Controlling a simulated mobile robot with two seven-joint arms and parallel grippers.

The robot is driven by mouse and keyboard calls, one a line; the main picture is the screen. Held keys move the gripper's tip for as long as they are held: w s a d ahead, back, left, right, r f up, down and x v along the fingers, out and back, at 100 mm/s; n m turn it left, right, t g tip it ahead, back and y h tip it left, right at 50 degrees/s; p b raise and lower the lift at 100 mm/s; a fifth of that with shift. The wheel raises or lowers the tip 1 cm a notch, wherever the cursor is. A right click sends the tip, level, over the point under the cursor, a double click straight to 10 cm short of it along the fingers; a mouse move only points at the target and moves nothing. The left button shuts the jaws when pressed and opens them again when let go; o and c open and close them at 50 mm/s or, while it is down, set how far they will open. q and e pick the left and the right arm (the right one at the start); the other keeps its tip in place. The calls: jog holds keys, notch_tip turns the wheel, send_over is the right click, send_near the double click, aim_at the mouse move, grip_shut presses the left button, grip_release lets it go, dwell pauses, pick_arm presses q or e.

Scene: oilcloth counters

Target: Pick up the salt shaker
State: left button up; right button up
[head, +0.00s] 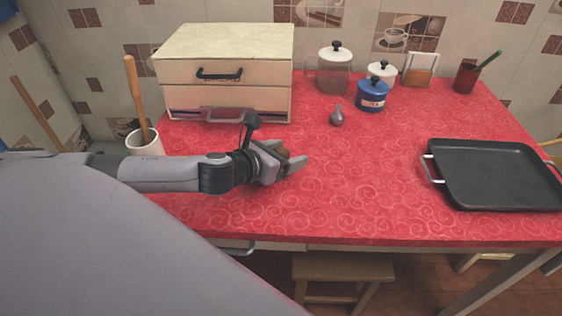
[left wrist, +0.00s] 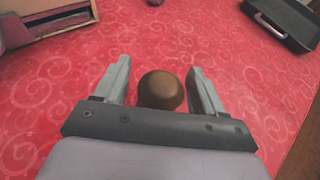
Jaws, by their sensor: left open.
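A brown, round-topped object, which looks like the salt shaker (left wrist: 161,89), stands between the two fingers of my left gripper (left wrist: 159,66) in the left wrist view. The fingers are open, with a gap on each side of it. In the head view, my left gripper (head: 290,156) is low over the red counter, and only a little of the brown shaker (head: 284,153) shows between the fingers. Its lower part is hidden. My right gripper is not in view.
A small grey bulb-shaped item (head: 337,117) stands beyond the gripper on the red counter (head: 350,200). A cream drawer box (head: 225,95) is behind my left arm. A blue jar (head: 373,97) and other jars stand at the back. A black tray (head: 495,175) lies right.

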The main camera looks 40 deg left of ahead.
pick_arm(q)
jog(key=shift+w, duration=0.15)
jog(key=shift+f, duration=0.1)
jog(key=c, duration=1.1)
